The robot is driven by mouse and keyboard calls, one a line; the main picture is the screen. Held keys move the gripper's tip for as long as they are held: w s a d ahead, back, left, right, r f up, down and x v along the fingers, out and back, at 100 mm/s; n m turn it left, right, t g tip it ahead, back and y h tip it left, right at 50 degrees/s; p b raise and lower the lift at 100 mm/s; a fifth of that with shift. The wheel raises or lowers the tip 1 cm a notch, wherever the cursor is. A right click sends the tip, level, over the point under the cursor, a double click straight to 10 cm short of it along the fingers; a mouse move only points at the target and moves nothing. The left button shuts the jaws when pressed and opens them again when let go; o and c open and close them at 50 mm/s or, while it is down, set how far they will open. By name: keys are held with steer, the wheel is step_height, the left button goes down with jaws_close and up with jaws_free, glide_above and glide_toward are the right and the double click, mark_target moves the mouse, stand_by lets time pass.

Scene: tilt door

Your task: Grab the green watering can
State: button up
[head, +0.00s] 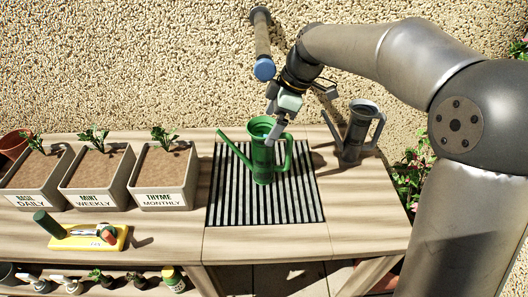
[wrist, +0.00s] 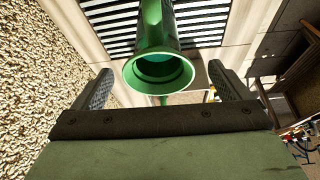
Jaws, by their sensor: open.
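The green watering can (head: 262,160) stands upright on a dark slatted grate (head: 290,205) in the middle of the bench. Its spout points left and its handle is on the right in the head view. My gripper (head: 278,122) is just above and behind the can's top, tilted down toward it. In the wrist view the can's round open rim (wrist: 160,70) lies ahead, between the two spread fingers of my gripper (wrist: 165,88). The fingers are open and hold nothing. Part of the can's rim is close to a finger in the head view; I cannot tell whether they touch.
A dark grey watering can (head: 355,135) stands to the right of the grate. Planters labelled basil, mint and thyme (head: 162,180) stand at the left. A yellow tray (head: 88,238) with small items lies in front of them. A pipe with a blue end (head: 263,68) is near my wrist, before the rough wall.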

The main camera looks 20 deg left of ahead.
mark_target(268, 126)
steer(key=p+x, duration=0.1)
steer(key=x, duration=0.4)
steer(key=shift+a+f, duration=0.1)
steer(key=shift+a, duration=0.05)
steer(key=shift+c, duration=0.3)
steer(key=c, duration=1.5)
steer(key=shift+w, duration=0.1)
steer(key=c, duration=0.4)
steer(key=shift+r, duration=0.2)
